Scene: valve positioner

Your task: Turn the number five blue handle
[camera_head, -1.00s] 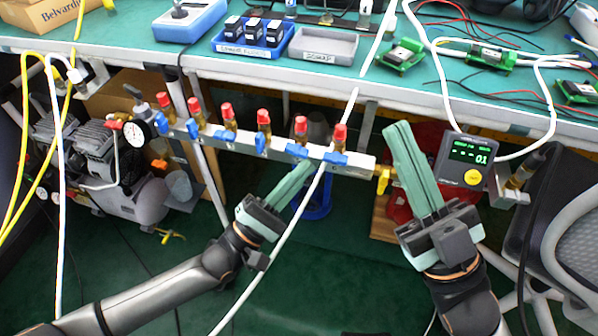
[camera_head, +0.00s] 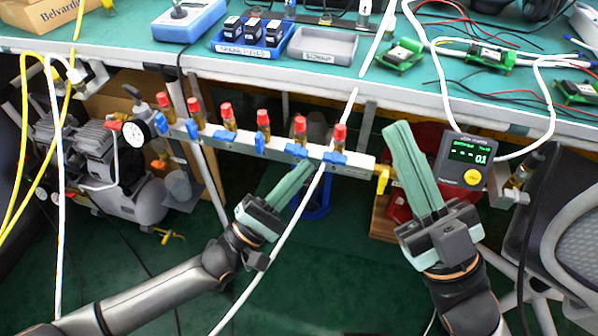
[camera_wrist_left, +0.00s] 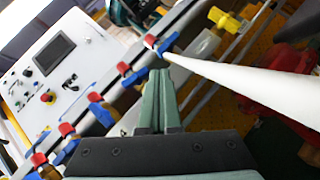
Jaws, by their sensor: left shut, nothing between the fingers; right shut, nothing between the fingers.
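Several blue handles with red-capped brass fittings sit in a row on a pale manifold bar (camera_head: 235,146) under the table edge. The fifth blue handle from the left (camera_head: 297,151) is second from the right end. In the left wrist view it appears to be the blue handle (camera_wrist_left: 133,77) left of the fingertips. My left gripper (camera_head: 311,168) is shut and empty, its tips just below the bar between the fifth handle and the last handle (camera_head: 334,158). I cannot tell whether it touches either. My right gripper (camera_head: 397,126) is shut and empty, right of the bar's end.
A white hose (camera_head: 285,240) crosses close to my left gripper, and also runs through the left wrist view (camera_wrist_left: 240,82). A yellow handle (camera_head: 382,180) is at the bar's right end. A gauge (camera_head: 139,133) is at its left. A digital meter (camera_head: 466,160) hangs right of my right gripper.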

